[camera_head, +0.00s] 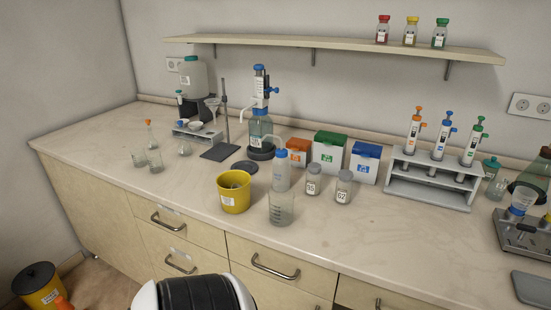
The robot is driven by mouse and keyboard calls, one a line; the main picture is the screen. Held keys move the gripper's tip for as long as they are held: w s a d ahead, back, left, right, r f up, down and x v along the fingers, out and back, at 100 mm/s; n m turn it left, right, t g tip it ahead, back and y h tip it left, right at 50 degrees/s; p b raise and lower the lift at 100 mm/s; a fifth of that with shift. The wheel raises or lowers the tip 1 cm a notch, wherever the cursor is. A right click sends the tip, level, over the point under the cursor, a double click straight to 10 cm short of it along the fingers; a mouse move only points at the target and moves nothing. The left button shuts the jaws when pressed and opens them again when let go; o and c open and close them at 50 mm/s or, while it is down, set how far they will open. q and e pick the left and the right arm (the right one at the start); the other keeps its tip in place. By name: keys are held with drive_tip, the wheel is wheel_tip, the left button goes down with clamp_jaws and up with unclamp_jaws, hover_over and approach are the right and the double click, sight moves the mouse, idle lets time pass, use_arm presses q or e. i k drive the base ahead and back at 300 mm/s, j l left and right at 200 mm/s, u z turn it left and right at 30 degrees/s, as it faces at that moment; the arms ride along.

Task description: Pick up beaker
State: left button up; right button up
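A clear glass beaker (281,208) stands upright near the front edge of the bench, just right of the yellow bucket (235,195). It looks empty. Two smaller glass beakers, one on the left (138,158) and one beside it (155,161), stand at the left of the bench. Neither of my grippers is in view, and nothing is seen touching the beakers.
A wash bottle (281,168) stands close behind the large beaker, and two labelled jars (313,180) (344,188) stand to its right. A pipette rack (435,180) is farther right. The bench front right of the beaker is clear.

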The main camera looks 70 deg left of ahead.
sight(281, 197)
drive_tip(key=k+u, duration=0.15)
drive_tip(key=u, duration=0.2)
drive_tip(key=k+u, duration=0.15)
drive_tip(key=u, duration=0.2)
drive_tip(key=k+j+u, duration=0.1)
drive_tip(key=u, duration=0.25)
drive_tip(key=i+j+u, duration=0.1)
drive_tip(key=i+u, duration=0.45)
drive_tip(key=u, duration=0.25)
